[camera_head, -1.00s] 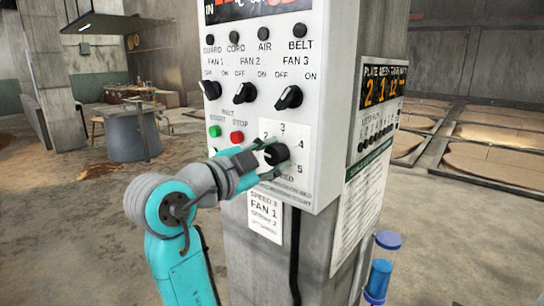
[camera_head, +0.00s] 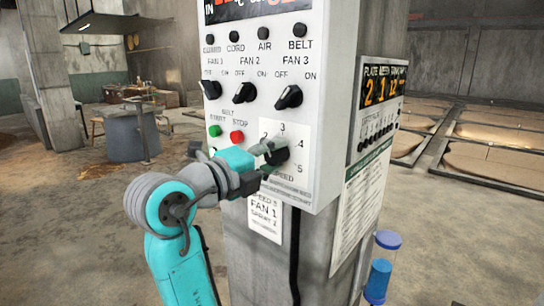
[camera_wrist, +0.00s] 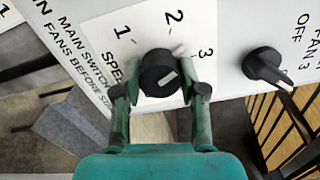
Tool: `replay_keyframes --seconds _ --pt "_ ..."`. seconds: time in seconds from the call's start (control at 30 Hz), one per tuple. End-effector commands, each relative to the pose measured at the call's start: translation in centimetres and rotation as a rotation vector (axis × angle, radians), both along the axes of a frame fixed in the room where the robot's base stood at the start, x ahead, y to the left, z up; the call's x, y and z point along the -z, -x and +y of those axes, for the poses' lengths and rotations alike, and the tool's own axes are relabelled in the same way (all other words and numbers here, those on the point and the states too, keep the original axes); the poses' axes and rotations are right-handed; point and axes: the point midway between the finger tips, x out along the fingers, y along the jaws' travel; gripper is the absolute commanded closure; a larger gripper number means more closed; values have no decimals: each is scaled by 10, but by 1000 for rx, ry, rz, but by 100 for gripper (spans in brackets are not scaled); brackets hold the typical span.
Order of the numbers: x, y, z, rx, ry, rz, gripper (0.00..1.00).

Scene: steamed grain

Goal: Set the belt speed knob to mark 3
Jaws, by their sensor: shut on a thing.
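The belt speed knob (camera_head: 281,157) is black and round, on a white dial plate low on the panel. My gripper (camera_head: 267,158) is shut on it from the left, one finger above and one below. In the wrist view the knob (camera_wrist: 157,68) sits between the two fingers of my gripper (camera_wrist: 160,90). Marks 1, 2 and 3 (camera_wrist: 207,53) show around it there. A pale, blurred mark at the knob's upper-right edge points between 2 and 3; its exact setting is hard to tell. The head view shows marks 2 to 5, with 1 hidden.
Fan knobs (camera_head: 289,97) stand in a row above the dial. The green start button (camera_head: 214,131) and red stop button (camera_head: 237,137) are close to its left. A sign (camera_head: 265,218) hangs below the panel. A blue cylinder (camera_head: 379,278) stands at the lower right.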

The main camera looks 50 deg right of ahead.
Motion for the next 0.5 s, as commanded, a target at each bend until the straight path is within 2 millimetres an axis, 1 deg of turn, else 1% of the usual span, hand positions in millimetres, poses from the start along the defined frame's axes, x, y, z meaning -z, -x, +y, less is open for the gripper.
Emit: replay_keyframes --seconds 0.3,0.5 --pt "1 0 0 0 -11 -268 93" --pt "2 0 0 1 -16 -390 93"
